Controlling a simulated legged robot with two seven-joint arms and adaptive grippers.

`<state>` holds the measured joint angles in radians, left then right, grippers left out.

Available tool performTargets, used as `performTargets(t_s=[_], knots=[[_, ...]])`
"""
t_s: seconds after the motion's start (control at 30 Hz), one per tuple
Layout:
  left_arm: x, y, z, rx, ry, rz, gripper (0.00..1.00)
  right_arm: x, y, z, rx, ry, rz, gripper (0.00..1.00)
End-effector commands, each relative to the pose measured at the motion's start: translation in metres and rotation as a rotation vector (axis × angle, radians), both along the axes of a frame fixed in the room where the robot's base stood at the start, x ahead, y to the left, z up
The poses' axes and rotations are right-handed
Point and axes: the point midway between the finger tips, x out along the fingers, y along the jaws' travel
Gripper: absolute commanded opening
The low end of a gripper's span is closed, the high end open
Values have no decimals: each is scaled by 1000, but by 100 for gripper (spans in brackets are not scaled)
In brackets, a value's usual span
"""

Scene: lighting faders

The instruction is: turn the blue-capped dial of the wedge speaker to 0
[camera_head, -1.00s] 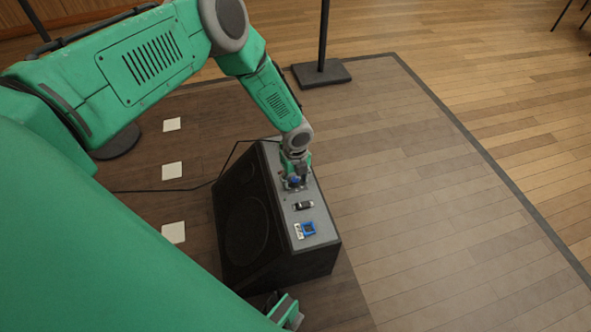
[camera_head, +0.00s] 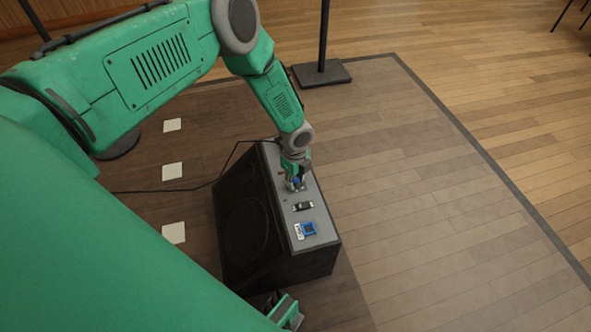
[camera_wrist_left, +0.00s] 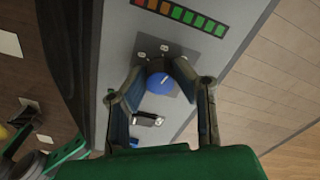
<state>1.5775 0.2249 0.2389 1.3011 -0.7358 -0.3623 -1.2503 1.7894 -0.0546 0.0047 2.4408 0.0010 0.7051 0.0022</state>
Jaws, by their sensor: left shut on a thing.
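The wedge speaker (camera_head: 285,258) stands on the floor with its grey control panel facing up. The blue-capped dial (camera_wrist_left: 160,83) sits on a dark plate in the left wrist view, with a pale mark on its cap. My left gripper (camera_wrist_left: 160,78) has its two fingers around the dial, shut on it. In the head view the left gripper (camera_head: 295,183) is over the far part of the panel and mostly hides the dial. A green end of what looks like my right arm (camera_head: 287,310) shows at the bottom; its fingers cannot be made out.
A dark handle or slider (camera_head: 302,206) and a blue square part (camera_head: 308,229) sit nearer on the panel. A row of orange and green blocks (camera_wrist_left: 182,14) lies beyond the dial. A stand base (camera_head: 322,74) is behind. A cable (camera_head: 165,191) runs left.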

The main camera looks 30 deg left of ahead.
Motion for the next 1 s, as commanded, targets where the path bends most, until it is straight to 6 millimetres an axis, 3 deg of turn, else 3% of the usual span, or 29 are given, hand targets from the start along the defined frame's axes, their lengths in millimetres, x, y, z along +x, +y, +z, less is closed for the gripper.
performTargets(t_s=[1.0], knots=[[2,-2,1,-3,-5,967,0,0,0,6,0,0,0,40]])
